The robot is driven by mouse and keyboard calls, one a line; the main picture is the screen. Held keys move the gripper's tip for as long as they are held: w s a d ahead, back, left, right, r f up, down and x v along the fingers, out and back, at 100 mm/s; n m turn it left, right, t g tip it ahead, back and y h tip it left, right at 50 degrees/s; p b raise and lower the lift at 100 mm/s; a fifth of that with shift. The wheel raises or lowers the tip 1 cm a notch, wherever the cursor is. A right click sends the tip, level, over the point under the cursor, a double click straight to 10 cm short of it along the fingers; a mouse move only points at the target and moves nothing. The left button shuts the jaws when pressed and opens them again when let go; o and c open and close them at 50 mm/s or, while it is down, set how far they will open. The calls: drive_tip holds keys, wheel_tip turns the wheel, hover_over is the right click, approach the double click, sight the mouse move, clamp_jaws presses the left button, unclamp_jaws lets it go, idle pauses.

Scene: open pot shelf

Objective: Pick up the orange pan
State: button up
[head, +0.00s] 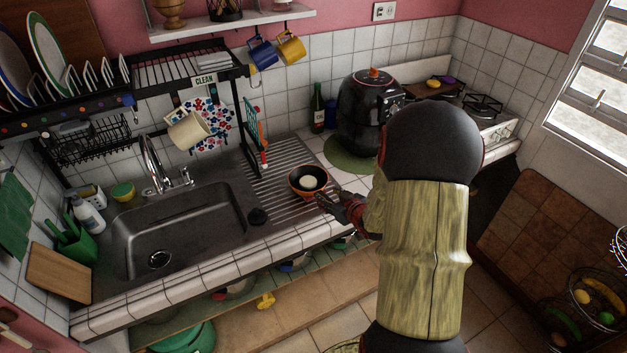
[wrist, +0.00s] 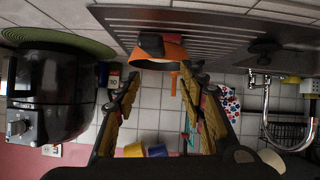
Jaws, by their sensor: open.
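The orange pan (head: 301,192) is small and round, with an orange rim, and sits on the ribbed metal drainboard right of the sink. A pale round thing (head: 308,182) shows inside it. In the wrist view, which is upside down, the orange pan (wrist: 172,52) appears just beyond and between my fingertips, with a dark part at its left. My gripper (head: 330,202) is at the pan's near right side in the head view. In the wrist view my gripper (wrist: 165,84) has its fingers spread with nothing between them. I cannot tell whether a fingertip touches the pan.
A black air fryer (head: 366,112) stands on a green mat (head: 345,160) behind the pan. The sink (head: 185,232) is to the left, with its tap (head: 155,165). A black rack post (head: 247,125) rises behind the drainboard. Pots sit on the shelf below the counter.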

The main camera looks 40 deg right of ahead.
sight(324, 195)
drive_tip(key=shift+s+d+f+y, duration=0.3)
drive_tip(key=shift+s+d+f, duration=0.1)
drive_tip(key=shift+f, duration=0.2)
drive_tip(key=shift+s+f+t+p, duration=0.35)
drive_tip(key=shift+s+t+p, duration=0.15)
drive_tip(key=shift+t, duration=0.2)
drive_tip(key=shift+w+f, duration=0.15)
drive_tip(key=shift+w, duration=0.05)
drive_tip(key=b+x, duration=0.1)
drive_tip(key=x, duration=0.6)
drive_tip(key=shift+f, duration=0.25)
drive_tip(key=shift+c, duration=1.4)
drive_tip(key=c, duration=0.7)
clamp_jaws()
